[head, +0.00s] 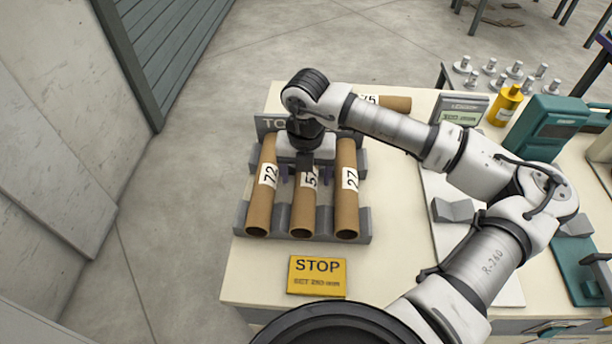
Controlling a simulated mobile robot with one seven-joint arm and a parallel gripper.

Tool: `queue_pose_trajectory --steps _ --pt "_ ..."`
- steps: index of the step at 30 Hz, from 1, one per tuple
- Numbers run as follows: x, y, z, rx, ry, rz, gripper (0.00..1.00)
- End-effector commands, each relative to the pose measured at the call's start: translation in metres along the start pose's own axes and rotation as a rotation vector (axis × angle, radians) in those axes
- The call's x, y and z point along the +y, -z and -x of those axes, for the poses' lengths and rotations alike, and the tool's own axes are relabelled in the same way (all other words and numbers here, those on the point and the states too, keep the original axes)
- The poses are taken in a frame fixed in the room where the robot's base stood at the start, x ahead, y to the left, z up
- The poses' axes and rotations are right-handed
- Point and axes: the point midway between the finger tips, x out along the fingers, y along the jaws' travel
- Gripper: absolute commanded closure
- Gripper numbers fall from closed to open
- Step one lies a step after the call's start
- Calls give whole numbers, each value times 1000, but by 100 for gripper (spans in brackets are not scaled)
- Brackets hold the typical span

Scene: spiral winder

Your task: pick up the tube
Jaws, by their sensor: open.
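Three brown cardboard tubes lie side by side in a grey rack (363,222). The left tube (261,208) has a label reading 72, the middle tube (303,212) a label starting with 5 and partly covered, and the right tube (347,208) a label reading 27. A further tube (396,103) with a label reading 75 lies behind my arm, partly hidden. My gripper (306,174) is open and points down over the middle tube, with one dark finger to each side of it. It hides that tube's far part. I cannot tell whether the fingers touch it.
A yellow STOP sign (317,276) lies in front of the rack on the pale table (243,283). A grey display box (460,109), a yellow bottle (503,106), a teal machine (547,128) and several metal pegs (514,70) stand at the right. Open floor lies left.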

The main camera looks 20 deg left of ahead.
Motion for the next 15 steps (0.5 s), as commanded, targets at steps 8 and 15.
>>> queue_pose_trajectory --steps 8,15 --pt "0 0 -17 -1 1 0 29" --pt "0 0 -17 -1 1 0 45"
